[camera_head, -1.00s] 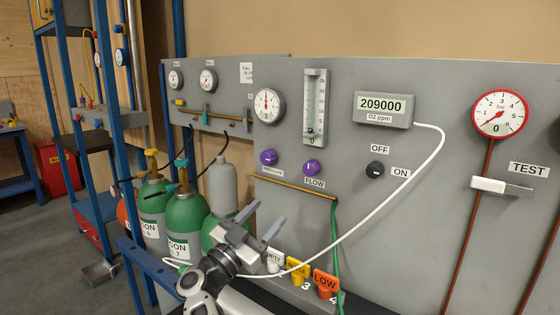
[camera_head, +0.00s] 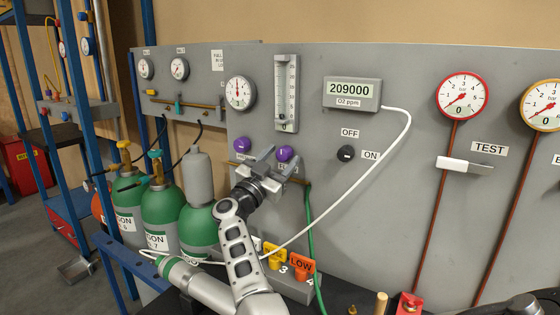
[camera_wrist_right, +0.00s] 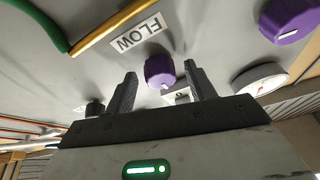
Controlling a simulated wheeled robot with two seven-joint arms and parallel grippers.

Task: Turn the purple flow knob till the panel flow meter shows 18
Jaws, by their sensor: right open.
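The purple flow knob (camera_head: 285,153) is on the grey panel below the flow meter (camera_head: 287,90), a clear upright tube whose float looks to be at the bottom by the 0. My right gripper (camera_head: 282,161) is open in front of the knob, its fingers on either side. In the right wrist view the flow knob (camera_wrist_right: 159,70) shows between the two open fingers (camera_wrist_right: 161,82), with the FLOW label (camera_wrist_right: 138,33) above it. I cannot tell whether the fingers reach around the knob, but no contact shows. My left gripper is not in view.
A second purple knob (camera_head: 242,144) is just left of the flow knob. A black OFF/ON knob (camera_head: 346,153) is to the right. A white hose (camera_head: 350,205) and a green hose (camera_head: 310,225) hang near my arm. Gas cylinders (camera_head: 160,210) stand at the left.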

